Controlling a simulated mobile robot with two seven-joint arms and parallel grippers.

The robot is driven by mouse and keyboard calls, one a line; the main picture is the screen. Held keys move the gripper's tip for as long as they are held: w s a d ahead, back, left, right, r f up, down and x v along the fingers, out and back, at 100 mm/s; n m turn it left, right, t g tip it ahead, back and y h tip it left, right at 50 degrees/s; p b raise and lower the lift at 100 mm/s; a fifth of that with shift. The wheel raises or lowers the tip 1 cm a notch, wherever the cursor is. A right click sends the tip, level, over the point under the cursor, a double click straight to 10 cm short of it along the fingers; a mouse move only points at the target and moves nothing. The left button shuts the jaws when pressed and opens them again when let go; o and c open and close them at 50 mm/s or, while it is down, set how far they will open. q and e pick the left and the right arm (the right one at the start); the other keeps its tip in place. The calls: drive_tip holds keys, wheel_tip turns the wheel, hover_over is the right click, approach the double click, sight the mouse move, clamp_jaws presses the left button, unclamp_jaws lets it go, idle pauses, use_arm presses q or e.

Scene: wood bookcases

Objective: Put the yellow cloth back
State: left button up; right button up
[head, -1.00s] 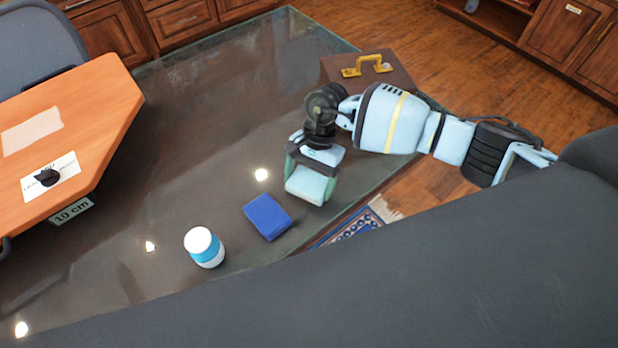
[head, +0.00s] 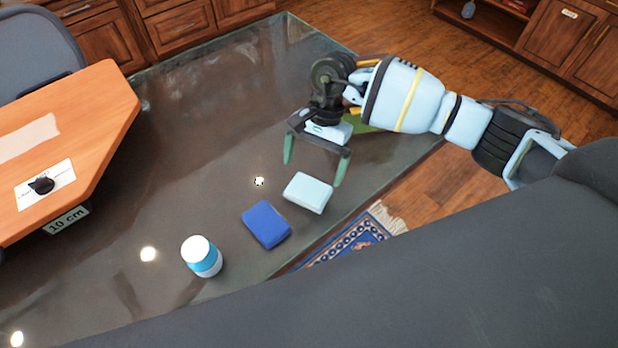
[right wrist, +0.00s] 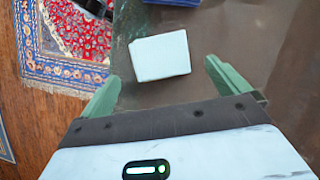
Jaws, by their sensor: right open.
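I do not see a clear yellow cloth in either view. A pale, nearly white block-like piece (head: 308,193) lies on the dark glass-topped table (head: 215,110), and it also shows in the right wrist view (right wrist: 160,56). My right gripper (head: 314,172) is open and empty. Its green fingers are apart, above and behind the pale piece in the head view. In the right wrist view the piece lies ahead, between the lines of the fingers (right wrist: 160,85). A blue block-like piece (head: 266,224) lies beside it. My left gripper is not in view.
A wooden desk (head: 80,130) is at left. A patterned rug (head: 350,238) lies beyond the table edge.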

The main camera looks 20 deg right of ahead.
drive_tip(key=shift+b+v, duration=0.3)
drive_tip(key=shift+v, duration=2.4)
drive_tip(key=shift+s+f, duration=0.1)
drive_tip(key=shift+s, duration=0.05)
